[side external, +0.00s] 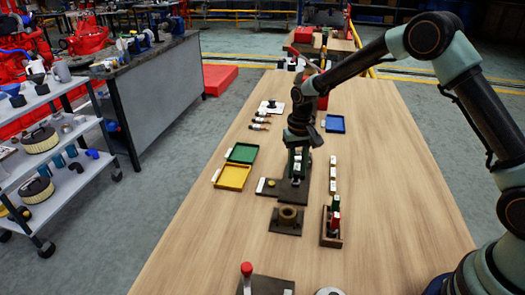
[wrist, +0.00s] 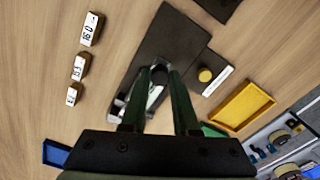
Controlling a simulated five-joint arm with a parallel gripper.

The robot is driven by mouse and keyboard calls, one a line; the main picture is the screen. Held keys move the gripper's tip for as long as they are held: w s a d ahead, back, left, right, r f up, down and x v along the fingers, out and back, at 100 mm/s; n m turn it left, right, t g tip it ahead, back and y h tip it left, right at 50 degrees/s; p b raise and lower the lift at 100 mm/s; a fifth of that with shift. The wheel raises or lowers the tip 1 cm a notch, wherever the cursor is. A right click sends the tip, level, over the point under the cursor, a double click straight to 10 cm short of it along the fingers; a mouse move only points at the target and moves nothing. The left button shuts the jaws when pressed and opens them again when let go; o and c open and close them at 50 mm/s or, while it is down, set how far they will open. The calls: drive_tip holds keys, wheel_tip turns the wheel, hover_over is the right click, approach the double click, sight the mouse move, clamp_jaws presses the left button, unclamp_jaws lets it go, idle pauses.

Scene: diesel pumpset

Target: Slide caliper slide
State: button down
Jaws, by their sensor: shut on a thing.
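In the wrist view, a dark plate (wrist: 168,35) carries a silvery metal piece (wrist: 156,96), likely the caliper slide, between the two green fingers of my gripper (wrist: 160,75). The fingers are close together on this piece; its lower part is hidden by them. A lighter metal end (wrist: 118,108) shows left of the fingers. A yellow round knob (wrist: 205,75) and a white label (wrist: 217,80) are right of the fingers. In the side view, my gripper (side external: 298,172) points down over the dark plate (side external: 291,192); the slide itself cannot be made out there.
Yellow (side external: 232,177) and green (side external: 243,153) trays lie left of the plate. Marked blocks (wrist: 90,28) stand in a row on its other side. A bushing on a dark base (side external: 287,218) and a wooden rack (side external: 331,228) stand nearer.

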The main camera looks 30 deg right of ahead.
drive_tip(key=shift+r, duration=0.1)
drive_tip(key=shift+s+a, duration=1.05)
drive_tip(key=c, duration=0.7)
unclamp_jaws()
drive_tip(key=shift+o, duration=0.2)
wheel_tip(320, 180, up, 12)
drive_tip(key=shift+r, duration=0.1)
